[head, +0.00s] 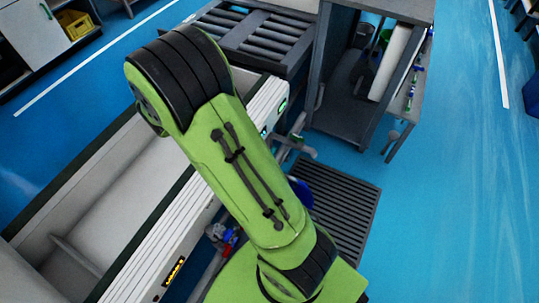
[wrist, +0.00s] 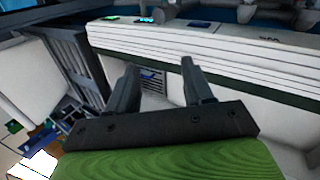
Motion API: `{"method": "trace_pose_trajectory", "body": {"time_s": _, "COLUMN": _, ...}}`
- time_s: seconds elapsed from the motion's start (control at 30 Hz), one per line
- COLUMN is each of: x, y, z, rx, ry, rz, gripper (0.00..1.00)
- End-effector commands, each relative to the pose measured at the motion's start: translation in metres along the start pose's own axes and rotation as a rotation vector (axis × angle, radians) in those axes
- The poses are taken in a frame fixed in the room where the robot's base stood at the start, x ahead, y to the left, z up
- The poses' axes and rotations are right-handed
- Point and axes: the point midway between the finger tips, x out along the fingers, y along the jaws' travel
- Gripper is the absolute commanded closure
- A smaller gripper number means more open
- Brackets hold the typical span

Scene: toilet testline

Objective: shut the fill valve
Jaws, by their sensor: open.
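My gripper (wrist: 158,82) shows in the wrist view with its two dark fingers spread apart and nothing between them. In the head view my green arm crosses the middle and the gripper is not visible. A small red and blue fitting (head: 222,236) sits low beside the white test bench, left of my arm. A blue round part (head: 303,192) shows partly behind my arm on the right. Either could belong to the fill valve; I cannot tell which. Neither is clearly seen in the wrist view, so their distance from the gripper is unclear.
The white bench (head: 150,240) with a long trough runs along the left. Pipes (head: 300,147) stick out from its end. A dark slatted floor grate (head: 342,215), a roller conveyor (head: 250,38) and a grey workstation (head: 345,90) lie beyond. Blue floor (head: 455,190) is free at right.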

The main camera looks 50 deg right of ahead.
Motion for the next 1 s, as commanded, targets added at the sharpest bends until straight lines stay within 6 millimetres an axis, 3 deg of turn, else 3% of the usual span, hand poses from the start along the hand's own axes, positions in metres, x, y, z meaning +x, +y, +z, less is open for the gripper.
{"method": "trace_pose_trajectory", "body": {"time_s": 0.03, "x": 0.03, "y": -0.003, "z": -0.003, "rx": -0.085, "ry": -0.055, "rz": 0.038, "gripper": 0.49}}
{"method": "trace_pose_trajectory", "body": {"time_s": 0.2, "x": 0.121, "y": -0.009, "z": -0.002, "rx": -0.423, "ry": -0.217, "rz": 0.192, "gripper": 0.49}}
{"method": "trace_pose_trajectory", "body": {"time_s": 0.4, "x": 0.218, "y": -0.033, "z": 0.022, "rx": -0.911, "ry": -0.395, "rz": 0.348, "gripper": 0.49}}
{"method": "trace_pose_trajectory", "body": {"time_s": 0.5, "x": 0.254, "y": -0.048, "z": 0.038, "rx": -1.148, "ry": -0.464, "rz": 0.405, "gripper": 0.49}}
{"method": "trace_pose_trajectory", "body": {"time_s": 0.6, "x": 0.276, "y": -0.06, "z": 0.051, "rx": -1.314, "ry": -0.504, "rz": 0.442, "gripper": 0.49}}
{"method": "trace_pose_trajectory", "body": {"time_s": 0.73, "x": 0.288, "y": -0.065, "z": 0.057, "rx": -1.398, "ry": -0.522, "rz": 0.459, "gripper": 0.49}}
{"method": "trace_pose_trajectory", "body": {"time_s": 1.0, "x": 0.328, "y": -0.039, "z": 0.062, "rx": -1.391, "ry": -0.523, "rz": 0.455, "gripper": 0.49}}
